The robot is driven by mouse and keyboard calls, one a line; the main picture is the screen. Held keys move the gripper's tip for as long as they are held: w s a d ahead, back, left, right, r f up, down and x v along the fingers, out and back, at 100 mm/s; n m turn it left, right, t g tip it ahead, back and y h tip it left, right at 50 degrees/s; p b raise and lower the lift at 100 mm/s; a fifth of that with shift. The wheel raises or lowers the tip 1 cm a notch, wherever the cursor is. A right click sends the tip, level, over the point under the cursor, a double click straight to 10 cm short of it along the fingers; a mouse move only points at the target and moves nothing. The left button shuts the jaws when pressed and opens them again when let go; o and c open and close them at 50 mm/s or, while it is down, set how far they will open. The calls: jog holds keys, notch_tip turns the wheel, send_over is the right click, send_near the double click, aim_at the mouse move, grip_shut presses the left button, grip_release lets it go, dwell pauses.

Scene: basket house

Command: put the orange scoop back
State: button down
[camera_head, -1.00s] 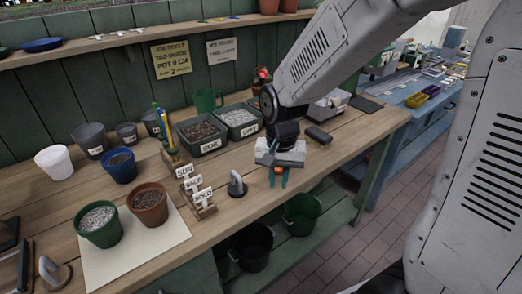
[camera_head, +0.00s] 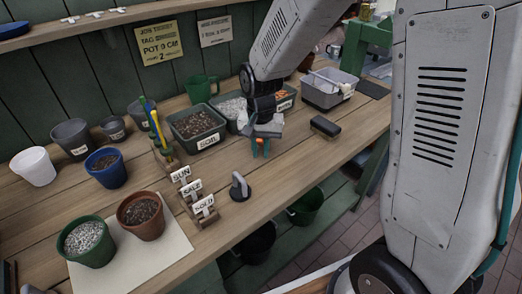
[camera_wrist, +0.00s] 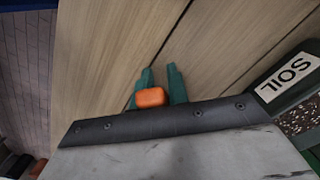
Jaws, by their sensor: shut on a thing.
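My gripper (camera_head: 260,150) hangs above the wooden bench, in front of the tray marked SOIL and the gravel tray. In the wrist view its two green fingers (camera_wrist: 160,88) are shut on a small orange piece (camera_wrist: 150,97), which I take to be the orange scoop's handle. Only this end shows; the rest of the scoop is hidden by the gripper. The SOIL tray (camera_head: 197,129) holds dark soil, and its label also shows at the right of the wrist view. The gravel tray (camera_head: 231,108) is partly hidden behind my arm. A third tray (camera_head: 287,102) holds orange bits.
A dark block (camera_head: 325,126) lies right of my gripper. A grey bin (camera_head: 331,90) stands behind it. A grey hook-shaped tool (camera_head: 239,186) and label blocks (camera_head: 200,206) stand front left. Pots (camera_head: 141,215) stand further left. Bare bench lies around the gripper.

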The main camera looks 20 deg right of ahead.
jog(key=shift+a+f, duration=0.1)
jog(key=shift+f, duration=0.75)
jog(key=c, duration=1.4)
grip_release()
jog(key=shift+f, duration=0.15)
jog(key=shift+o, duration=0.2)
